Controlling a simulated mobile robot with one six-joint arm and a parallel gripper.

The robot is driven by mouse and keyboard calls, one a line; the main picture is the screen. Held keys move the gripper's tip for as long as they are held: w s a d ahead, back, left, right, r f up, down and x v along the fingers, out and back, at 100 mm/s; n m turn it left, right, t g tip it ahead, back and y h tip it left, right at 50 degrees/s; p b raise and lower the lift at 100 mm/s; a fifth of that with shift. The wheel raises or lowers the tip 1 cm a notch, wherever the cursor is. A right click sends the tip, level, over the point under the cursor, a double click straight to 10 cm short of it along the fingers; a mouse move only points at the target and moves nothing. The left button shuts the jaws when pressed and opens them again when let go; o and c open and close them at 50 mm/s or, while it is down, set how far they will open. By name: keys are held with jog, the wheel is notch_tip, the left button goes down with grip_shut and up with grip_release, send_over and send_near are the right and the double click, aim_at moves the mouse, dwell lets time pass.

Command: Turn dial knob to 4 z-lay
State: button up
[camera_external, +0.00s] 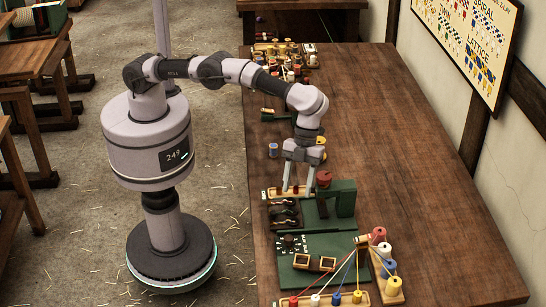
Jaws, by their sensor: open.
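A small dark round part with pale marks around it (289,240) is on the green board at the table's near left; it looks like the dial knob, but its setting is too small to read. My gripper (297,190) points down with its two fingers apart and nothing visible between them. It is farther back on the table than the dial, above or beside a wooden strip with small colored pieces (272,193). I cannot tell whether the fingertips touch anything.
A green upright block (344,197) and a red-brown knob-like part (323,178) stand just right of my gripper. Colored spools (388,267) with strung cords stand at the near right. More spools (290,50) crowd the far left. The table's right side (430,200) is clear.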

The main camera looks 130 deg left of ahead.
jog(key=shift+v, duration=0.9)
jog(key=n+t+y+b, duration=0.25)
jog(key=n+y, duration=0.35)
jog(key=n, duration=1.2)
send_near(288, 238)
jog(key=b+x, duration=0.4)
jog(key=x, duration=0.4)
jog(key=shift+a+f, duration=0.1)
jog(key=shift+f, duration=0.2)
